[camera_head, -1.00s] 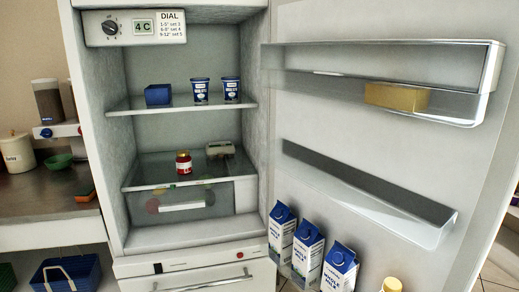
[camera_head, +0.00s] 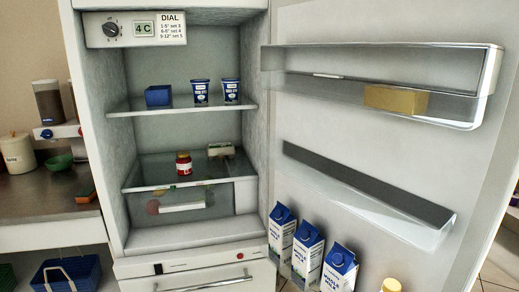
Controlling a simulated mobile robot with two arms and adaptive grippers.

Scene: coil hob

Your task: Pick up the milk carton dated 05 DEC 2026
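Three blue-and-white milk cartons stand upright in a row at the bottom of the open fridge door: a left carton (camera_head: 281,232), a middle carton (camera_head: 307,253) and a right carton (camera_head: 338,270). Their lower parts run toward the bottom of the picture. No date can be read on any of them, so I cannot tell which is dated 05 DEC 2026. Neither of my grippers shows in the head view.
The fridge door (camera_head: 420,150) is open to the right, with a yellow block (camera_head: 396,100) on its upper shelf. Inside are a blue tub (camera_head: 158,96), two cups (camera_head: 200,91), a red jar (camera_head: 183,163) and a carton-like box (camera_head: 221,149). A yellow-capped bottle (camera_head: 391,285) stands right of the cartons.

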